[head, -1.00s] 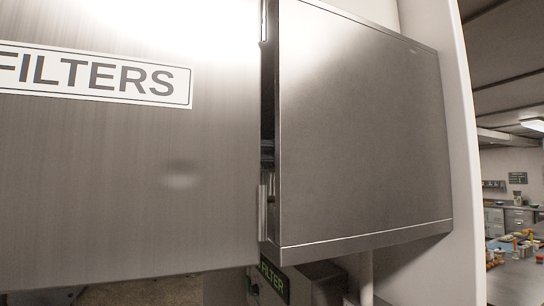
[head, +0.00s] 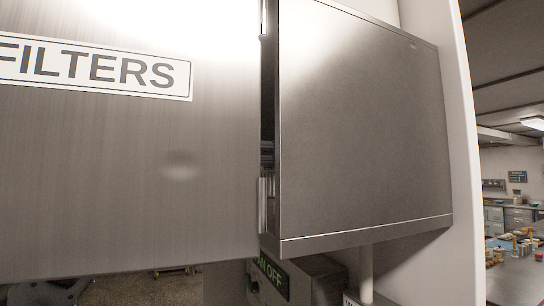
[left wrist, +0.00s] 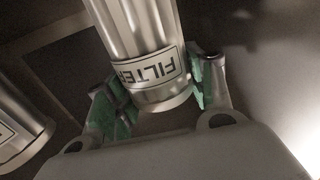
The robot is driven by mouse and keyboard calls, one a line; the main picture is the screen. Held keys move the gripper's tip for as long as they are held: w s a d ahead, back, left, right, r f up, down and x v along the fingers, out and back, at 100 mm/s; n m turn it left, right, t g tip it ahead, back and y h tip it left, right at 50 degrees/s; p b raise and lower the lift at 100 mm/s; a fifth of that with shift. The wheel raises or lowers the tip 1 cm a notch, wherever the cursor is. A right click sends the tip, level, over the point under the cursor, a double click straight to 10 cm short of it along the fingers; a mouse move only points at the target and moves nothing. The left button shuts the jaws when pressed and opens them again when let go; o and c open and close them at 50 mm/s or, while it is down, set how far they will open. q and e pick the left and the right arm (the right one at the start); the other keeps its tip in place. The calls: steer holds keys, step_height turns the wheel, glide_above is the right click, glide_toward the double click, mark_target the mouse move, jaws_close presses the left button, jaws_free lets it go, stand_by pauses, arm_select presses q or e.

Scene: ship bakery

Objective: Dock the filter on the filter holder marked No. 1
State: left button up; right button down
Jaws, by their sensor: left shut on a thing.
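In the left wrist view, my left gripper (left wrist: 155,100) is shut on a shiny metal cylindrical filter (left wrist: 130,25), its green finger pads on either side near the filter's end. The filter's white label reads FILTER and appears upside down. My left gripper does not show in the head view. My right gripper is in neither view. No filter holder marked No. 1 is recognisable in either view.
A metal door labelled FILTERS (head: 120,190) and a metal cabinet (head: 365,130) fill most of the head view. A small lit display (head: 272,275) below reads "AN OFF", partly cut off. Another labelled metal cylinder (left wrist: 20,130) stands at left in the left wrist view.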

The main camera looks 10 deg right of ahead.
arm_select(q)
steer(key=o, duration=0.9)
steer(key=shift+a, duration=0.15)
steer(key=shift+b+v, duration=0.35)
steer(key=shift+v, duration=0.85)
steer(key=b+v, duration=0.1)
steer(key=v, duration=0.7)
steer(key=shift+s+a+b, duration=0.15)
steer(key=shift+s+b, duration=0.05)
steer(key=shift+b, duration=0.1)
stand_by(0.5)
